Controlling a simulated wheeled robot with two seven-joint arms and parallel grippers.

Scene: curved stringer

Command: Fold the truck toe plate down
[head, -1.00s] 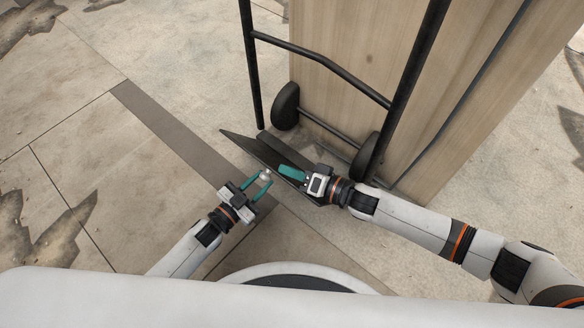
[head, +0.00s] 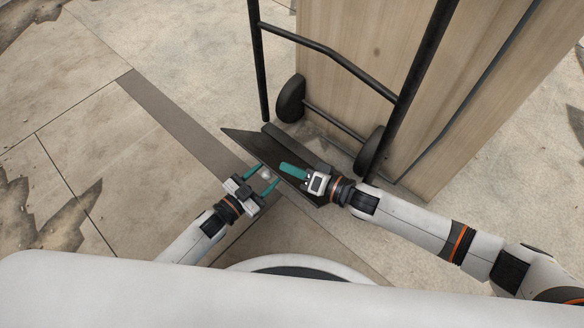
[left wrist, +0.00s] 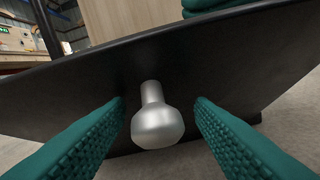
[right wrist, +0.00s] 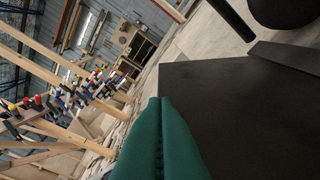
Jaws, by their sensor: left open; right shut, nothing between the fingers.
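The toe plate (head: 250,145) is a flat dark sheet at the foot of the black hand truck (head: 330,55); it stands tilted up from the floor. A silver knob (left wrist: 157,122) sticks out of its near face and also shows in the head view (head: 265,175). My left gripper (head: 266,176) is open, with one finger on each side of the knob; in the left wrist view neither finger appears to touch it. My right gripper (head: 284,166) is shut and empty, over the truck side of the plate, which fills much of the right wrist view (right wrist: 245,115). Contact there cannot be told.
A tall wooden block (head: 375,50) stands behind the truck frame. Two black wheels, left (head: 291,98) and right (head: 369,152), flank the truck's base. The tiled floor at left (head: 90,140) is clear. My white base fills the bottom edge of the head view.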

